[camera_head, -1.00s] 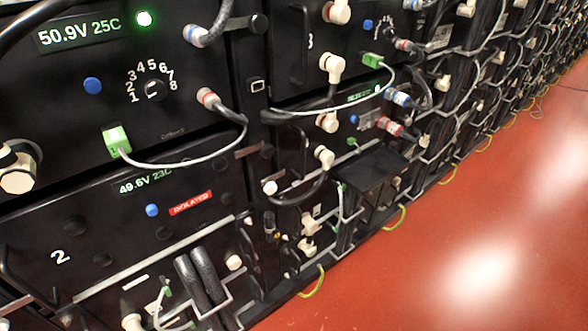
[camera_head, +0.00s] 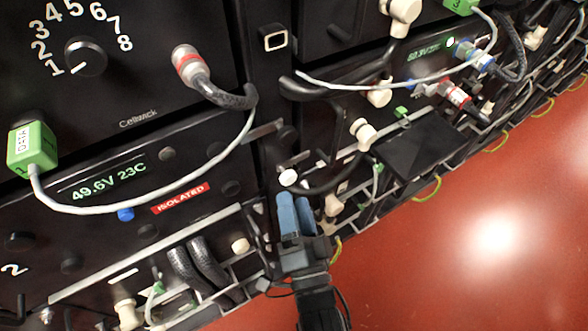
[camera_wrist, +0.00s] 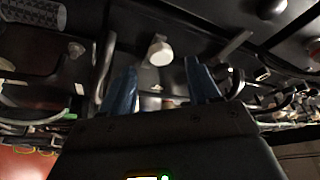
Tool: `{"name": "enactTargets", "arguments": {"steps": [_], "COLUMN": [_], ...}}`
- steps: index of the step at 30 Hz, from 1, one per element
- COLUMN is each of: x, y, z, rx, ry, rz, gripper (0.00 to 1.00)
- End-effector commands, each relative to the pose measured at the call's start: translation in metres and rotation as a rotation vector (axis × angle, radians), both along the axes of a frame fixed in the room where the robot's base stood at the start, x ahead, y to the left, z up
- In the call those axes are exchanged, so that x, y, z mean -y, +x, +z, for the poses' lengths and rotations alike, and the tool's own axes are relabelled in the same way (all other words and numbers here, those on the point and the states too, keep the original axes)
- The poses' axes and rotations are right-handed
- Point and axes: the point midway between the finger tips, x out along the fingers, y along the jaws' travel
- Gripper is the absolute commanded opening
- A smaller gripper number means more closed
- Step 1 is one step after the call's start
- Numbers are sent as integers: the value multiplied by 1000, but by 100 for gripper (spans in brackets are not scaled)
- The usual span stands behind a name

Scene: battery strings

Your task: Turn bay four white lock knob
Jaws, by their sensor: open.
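A round white knob (camera_head: 288,177) sits on the dark rack front in the head view, just above my fingertips. In the wrist view a white knob (camera_wrist: 160,51) shows in the gap ahead of my two blue fingers. My gripper (camera_head: 293,199) is open and empty, pointing up at the rack. It also shows open in the wrist view (camera_wrist: 160,68), apart from the knob. Another white knob (camera_head: 240,245) is to the left, on the lower bay. No number for bay four is readable beside either knob.
A bay reading 49.6V 23C carries a red isolated label (camera_head: 180,198). A grey cable hangs from a green data plug (camera_head: 33,147). Black handles, cables and a flat dark panel (camera_head: 415,148) stick out near the gripper. The red floor (camera_head: 450,270) at the right is clear.

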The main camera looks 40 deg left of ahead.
Motion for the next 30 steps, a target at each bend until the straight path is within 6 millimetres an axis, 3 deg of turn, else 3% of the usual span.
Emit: {"name": "enactTargets", "arguments": {"steps": [10, 23, 30], "x": [-38, -46, -46], "y": [34, 42, 41], "z": [12, 14, 14], "rx": [2, 2, 2], "ry": [0, -2, -2], "rz": [-1, -2, -2], "gripper": [61, 61, 40]}}
